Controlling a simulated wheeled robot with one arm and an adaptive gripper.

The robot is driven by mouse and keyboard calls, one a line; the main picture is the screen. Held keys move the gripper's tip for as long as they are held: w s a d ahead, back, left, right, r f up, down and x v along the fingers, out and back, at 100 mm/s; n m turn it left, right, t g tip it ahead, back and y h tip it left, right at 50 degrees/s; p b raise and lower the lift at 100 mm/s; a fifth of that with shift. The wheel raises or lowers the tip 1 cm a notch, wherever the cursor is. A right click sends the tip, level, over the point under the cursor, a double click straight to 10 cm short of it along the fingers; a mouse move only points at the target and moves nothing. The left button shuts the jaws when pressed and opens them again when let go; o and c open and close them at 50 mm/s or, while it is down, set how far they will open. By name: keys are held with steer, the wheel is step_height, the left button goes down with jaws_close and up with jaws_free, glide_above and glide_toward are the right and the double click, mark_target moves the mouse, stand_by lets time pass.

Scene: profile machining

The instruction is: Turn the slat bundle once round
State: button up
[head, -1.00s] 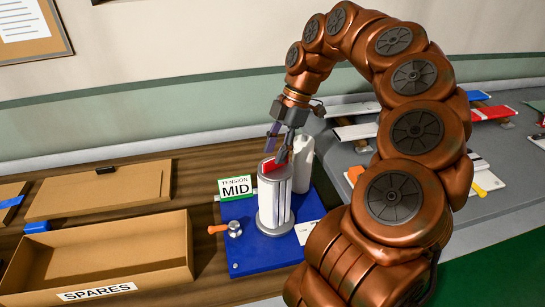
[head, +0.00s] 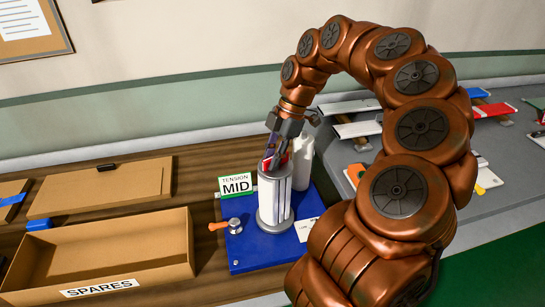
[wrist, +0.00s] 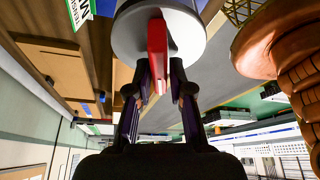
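The slat bundle (head: 274,203), a pale upright cylinder of white slats with a grey round base, stands on the blue plate (head: 245,256). A red bar handle (wrist: 157,45) crosses its round top. My gripper (head: 277,158) is above the bundle, pointing down. In the wrist view my gripper (wrist: 159,85) has one finger on each side of the red handle, close against it, and appears shut on it. The fingers hide part of the handle in the head view. The bundle stands upright.
An orange-handled knob (head: 233,226) and a "TENSION MID" sign (head: 237,187) are at the bundle's left. A white bottle (head: 302,163) stands close behind it. An open SPARES box (head: 120,268) is at left. The grey bench (head: 470,130) at right holds model parts.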

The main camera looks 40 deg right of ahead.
jaws_close()
steer(key=shift+f+b, duration=0.15)
steer(key=shift+b, duration=0.4)
